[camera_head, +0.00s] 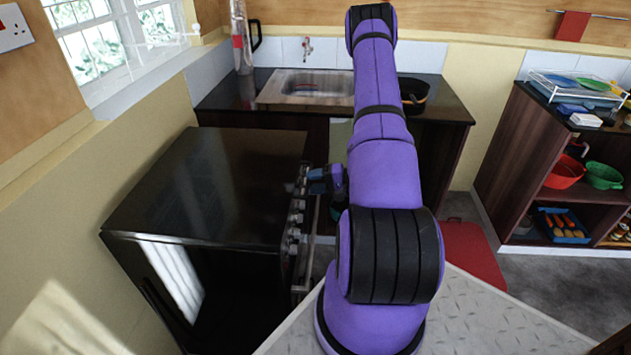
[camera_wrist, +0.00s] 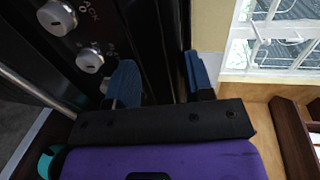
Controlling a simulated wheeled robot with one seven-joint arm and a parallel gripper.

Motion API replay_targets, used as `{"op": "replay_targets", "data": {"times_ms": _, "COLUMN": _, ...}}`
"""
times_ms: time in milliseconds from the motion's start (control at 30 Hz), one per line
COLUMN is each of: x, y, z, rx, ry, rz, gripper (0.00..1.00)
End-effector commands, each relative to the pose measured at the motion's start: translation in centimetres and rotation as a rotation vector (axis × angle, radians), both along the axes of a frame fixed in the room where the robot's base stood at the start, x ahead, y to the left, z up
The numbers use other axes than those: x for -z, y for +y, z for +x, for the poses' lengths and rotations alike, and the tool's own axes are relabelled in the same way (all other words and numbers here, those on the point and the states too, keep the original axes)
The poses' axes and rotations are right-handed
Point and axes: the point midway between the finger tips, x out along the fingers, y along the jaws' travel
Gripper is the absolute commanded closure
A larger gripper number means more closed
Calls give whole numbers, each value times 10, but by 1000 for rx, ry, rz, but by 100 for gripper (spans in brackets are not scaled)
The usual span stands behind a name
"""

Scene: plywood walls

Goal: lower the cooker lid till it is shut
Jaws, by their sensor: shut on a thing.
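The cooker (camera_head: 130,262) is black and stands against the left wall. Its glossy black lid (camera_head: 205,175) lies flat or nearly flat across the top; I cannot tell whether a small gap is left under it. My gripper (camera_head: 316,180) is at the cooker's front edge, beside the knobs. In the wrist view, the blue-padded fingers of my gripper (camera_wrist: 160,78) stand on either side of a black edge, which looks like the lid's front edge. My gripper is shut on it. My arm hides part of the room behind.
Silver knobs (camera_head: 293,217) and an oven handle (camera_head: 309,245) run along the cooker's front; a knob shows in the wrist view (camera_wrist: 90,59). A counter with a sink (camera_head: 310,86) stands behind. A red stool (camera_head: 470,258) and open shelves (camera_head: 525,140) are at right.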

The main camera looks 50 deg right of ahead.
Motion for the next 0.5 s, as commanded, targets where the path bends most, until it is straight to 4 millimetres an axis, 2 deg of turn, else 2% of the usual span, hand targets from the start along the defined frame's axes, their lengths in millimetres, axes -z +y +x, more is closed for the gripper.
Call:
{"op": "replay_targets", "data": {"times_ms": 367, "x": 1, "y": 0, "z": -1, "rx": 0, "ry": 3, "rz": 1, "gripper": 62}}
{"op": "replay_targets", "data": {"times_ms": 500, "x": -2, "y": -7, "z": -10, "rx": 2, "ry": 3, "rz": 0, "gripper": 62}}
